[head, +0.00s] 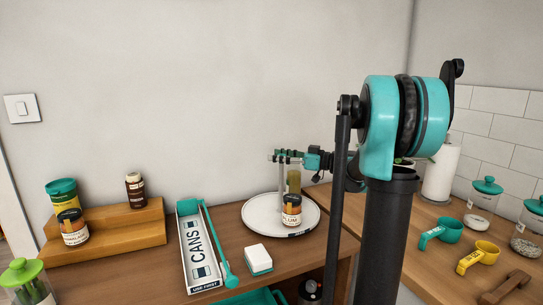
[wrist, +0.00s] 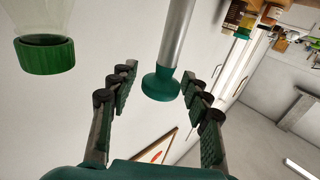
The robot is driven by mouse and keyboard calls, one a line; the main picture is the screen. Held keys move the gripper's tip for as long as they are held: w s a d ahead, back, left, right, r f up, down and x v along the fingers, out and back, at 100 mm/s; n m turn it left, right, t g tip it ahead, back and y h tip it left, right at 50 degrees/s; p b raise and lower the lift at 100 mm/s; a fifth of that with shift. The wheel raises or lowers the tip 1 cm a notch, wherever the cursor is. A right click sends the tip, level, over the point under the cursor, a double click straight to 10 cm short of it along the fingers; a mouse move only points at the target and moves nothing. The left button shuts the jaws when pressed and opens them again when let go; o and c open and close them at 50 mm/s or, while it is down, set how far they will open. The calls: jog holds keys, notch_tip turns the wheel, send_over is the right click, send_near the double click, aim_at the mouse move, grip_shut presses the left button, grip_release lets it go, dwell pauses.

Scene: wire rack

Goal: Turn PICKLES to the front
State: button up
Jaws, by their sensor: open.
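A round white turntable (head: 256,222) stands on the wooden counter, with a pale post (head: 281,187) rising from it. A jar with a PLUM label (head: 291,217) stands at its front. An olive-green jar (head: 293,180) stands behind, its label not visible. I cannot read PICKLES anywhere. My gripper (head: 275,156) is at the top of the post. In the wrist view the open fingers (wrist: 160,78) stand on both sides of the post's teal knob (wrist: 161,88), with gaps on both sides. A green-lidded clear container (wrist: 45,55) shows at the upper left there.
A long CANS tray (head: 197,250) and a white and teal block (head: 258,258) lie left of the turntable. A wooden step (head: 120,232) holds several jars.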

jog(key=shift+x, duration=1.45)
grip_shut()
